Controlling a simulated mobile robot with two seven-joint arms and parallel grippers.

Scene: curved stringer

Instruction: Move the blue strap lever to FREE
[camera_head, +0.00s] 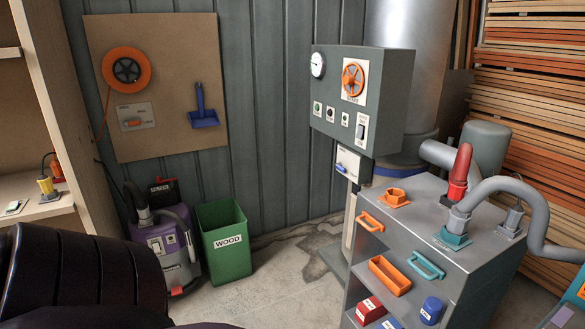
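A small white plate with a blue part (341,168), which looks like the blue strap lever, sits just below the grey control cabinet (385,95). Its lettering is too small to read, so I cannot tell which setting the lever is at. A blue band (398,168) shows around the lower part of the big metal cylinder behind the cabinet. Dark arm links of mine fill the lower left corner. Neither gripper shows in this view.
A grey tool cart (455,215) with hoses and handles stands in front of the cabinet at right. A green WOOD bin (226,241) and a purple vacuum (163,247) stand by the wall at left. Bare concrete floor (290,290) lies between bin and cart.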

